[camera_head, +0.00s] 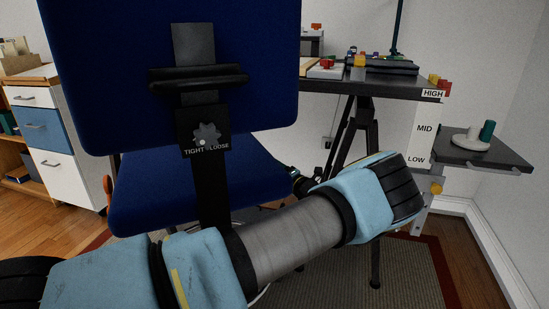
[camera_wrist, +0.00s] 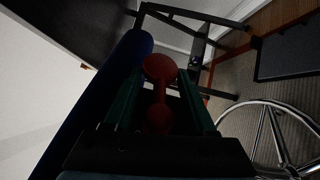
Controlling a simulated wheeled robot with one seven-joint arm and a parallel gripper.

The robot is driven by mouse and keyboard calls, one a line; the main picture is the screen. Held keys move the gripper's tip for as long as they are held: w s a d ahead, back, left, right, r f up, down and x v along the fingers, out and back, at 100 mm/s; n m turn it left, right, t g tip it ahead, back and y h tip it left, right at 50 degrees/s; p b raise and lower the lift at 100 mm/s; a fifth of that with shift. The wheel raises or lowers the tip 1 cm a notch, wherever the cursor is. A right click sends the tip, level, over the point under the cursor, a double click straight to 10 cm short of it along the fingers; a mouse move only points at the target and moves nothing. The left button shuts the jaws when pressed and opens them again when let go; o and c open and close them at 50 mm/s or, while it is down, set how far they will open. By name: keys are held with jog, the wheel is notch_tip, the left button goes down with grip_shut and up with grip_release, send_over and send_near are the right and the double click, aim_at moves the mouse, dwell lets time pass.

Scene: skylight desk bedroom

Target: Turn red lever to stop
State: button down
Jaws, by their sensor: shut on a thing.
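The red lever (camera_wrist: 158,67), with a round knob at its end, shows in the wrist view between the two green fingers of my gripper (camera_wrist: 160,84). My gripper is shut on it. The blue chair part (camera_wrist: 92,102) runs along its left side. In the head view, my light-blue arm reaches across the front toward the right of the blue chair seat (camera_head: 165,190). I cannot make out the red lever or the fingertips there. No stop mark is readable in either view.
The blue chair back (camera_head: 110,80) carries a dial (camera_head: 206,133) marked TIGHT and LOOSE. A dark desk (camera_head: 385,82) with several small items stands behind. A side shelf (camera_head: 500,156) is at right beside a HIGH, MID, LOW scale (camera_head: 424,130). A chrome ring base (camera_wrist: 250,103) shows in the wrist view.

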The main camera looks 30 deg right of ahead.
jog(key=shift+g+p, duration=0.4)
jog(key=shift+f, duration=0.15)
jog(key=shift+c, duration=1.1)
grip_release()
jog(key=s+d, duration=0.2)
jog(key=s, duration=0.8)
jog(key=shift+s+r, duration=0.3)
